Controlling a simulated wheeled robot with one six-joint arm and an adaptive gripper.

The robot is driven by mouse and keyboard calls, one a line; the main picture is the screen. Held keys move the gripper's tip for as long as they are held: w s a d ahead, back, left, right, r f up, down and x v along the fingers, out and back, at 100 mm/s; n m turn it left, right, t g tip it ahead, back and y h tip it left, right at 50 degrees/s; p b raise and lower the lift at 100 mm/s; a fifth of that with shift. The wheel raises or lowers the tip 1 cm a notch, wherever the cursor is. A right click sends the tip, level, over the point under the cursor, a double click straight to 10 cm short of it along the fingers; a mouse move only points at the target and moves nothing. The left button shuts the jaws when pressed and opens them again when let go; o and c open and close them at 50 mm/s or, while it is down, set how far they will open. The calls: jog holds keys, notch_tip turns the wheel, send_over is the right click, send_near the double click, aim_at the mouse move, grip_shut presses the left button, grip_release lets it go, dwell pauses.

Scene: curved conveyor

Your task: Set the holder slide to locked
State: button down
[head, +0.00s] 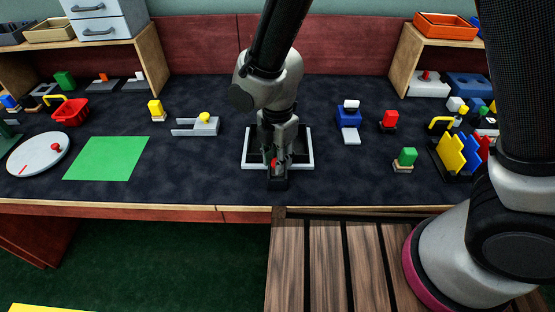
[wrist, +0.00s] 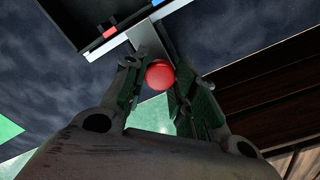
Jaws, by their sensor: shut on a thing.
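My gripper (head: 279,160) is at the front edge of a black, light-rimmed holder (head: 246,160) in the middle of the table. In the wrist view its fingers (wrist: 158,88) are shut on a round red knob (wrist: 160,73). The knob also shows as a small red spot between the fingers in the head view (head: 274,162). A grey metal slide bar (wrist: 150,40) runs from the holder's edge to the knob. A red mark (wrist: 109,32) and a blue mark (wrist: 157,2) show on the holder's edge. The slide's exact setting is partly hidden by my gripper.
A grey fixture with a yellow knob (head: 205,118) and a green mat (head: 106,157) lie to the left.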

jog(key=shift+w+a, duration=0.1)
jog(key=shift+w, duration=1.15)
jog(key=c, duration=1.1)
grip_release()
notch_tip(320, 180, up, 12)
